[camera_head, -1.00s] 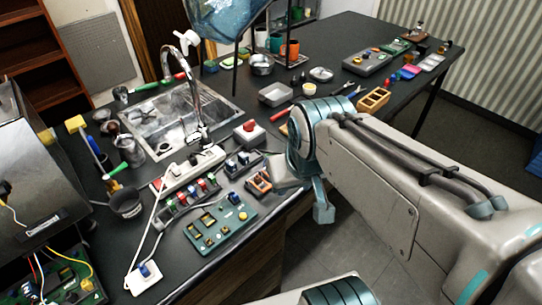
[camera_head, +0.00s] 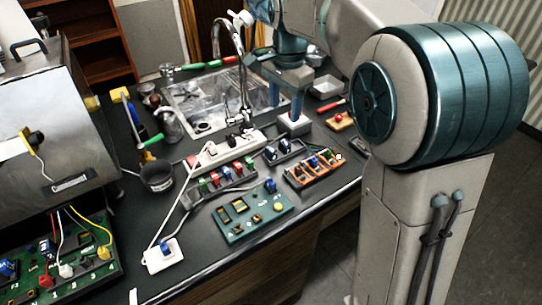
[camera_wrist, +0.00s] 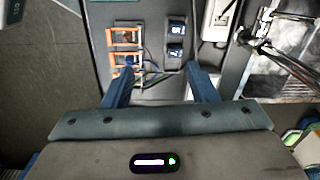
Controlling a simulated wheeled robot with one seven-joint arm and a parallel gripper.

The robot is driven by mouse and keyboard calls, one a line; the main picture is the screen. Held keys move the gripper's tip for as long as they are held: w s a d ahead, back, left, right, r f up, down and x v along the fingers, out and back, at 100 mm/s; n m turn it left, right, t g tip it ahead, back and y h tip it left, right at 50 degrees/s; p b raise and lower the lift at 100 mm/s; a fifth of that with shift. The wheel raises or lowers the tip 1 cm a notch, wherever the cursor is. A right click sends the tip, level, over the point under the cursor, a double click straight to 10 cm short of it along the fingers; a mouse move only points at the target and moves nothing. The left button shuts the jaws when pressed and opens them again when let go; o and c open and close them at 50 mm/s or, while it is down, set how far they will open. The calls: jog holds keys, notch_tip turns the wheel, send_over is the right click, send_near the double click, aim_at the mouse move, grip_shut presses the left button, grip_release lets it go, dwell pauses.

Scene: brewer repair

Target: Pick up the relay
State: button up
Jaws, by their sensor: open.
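My gripper (camera_head: 285,98) is open and empty, pointing down above the counter near the sink. Its fingers also show in the wrist view (camera_wrist: 162,86), spread apart. Several pieces could be the relay, and I cannot tell which one is meant. Two blue-topped relays sit in a black holder (camera_head: 285,151); they lie ahead of the fingers in the wrist view (camera_wrist: 176,40). An orange-framed rack (camera_head: 313,168) with small coloured parts stands beside the holder, also seen in the wrist view (camera_wrist: 124,37). A row of red, green and blue relays (camera_head: 226,177) stands to the left.
A green circuit board (camera_head: 240,212), a white plate with a blue part (camera_head: 164,254) and a white power strip (camera_head: 222,151) lie nearby. The sink (camera_head: 190,98) and tall faucet stand behind. The brewer (camera_head: 60,120) is at left.

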jog(key=w+a+f+m, duration=0.1)
jog(key=w+a+f, duration=0.1)
jog(key=w+a, duration=0.1)
send_over(271, 149)
notch_tip(271, 149, down, 9)
jog(key=shift+s+r+b, duration=0.15)
jog(key=shift+r+b, duration=0.05)
jog(key=shift+b, duration=0.1)
jog(key=shift+w+f+p, duration=0.2)
jog(key=shift+f+p, duration=0.2)
jog(key=shift+f, duration=2.2)
jog(key=c, duration=1.1)
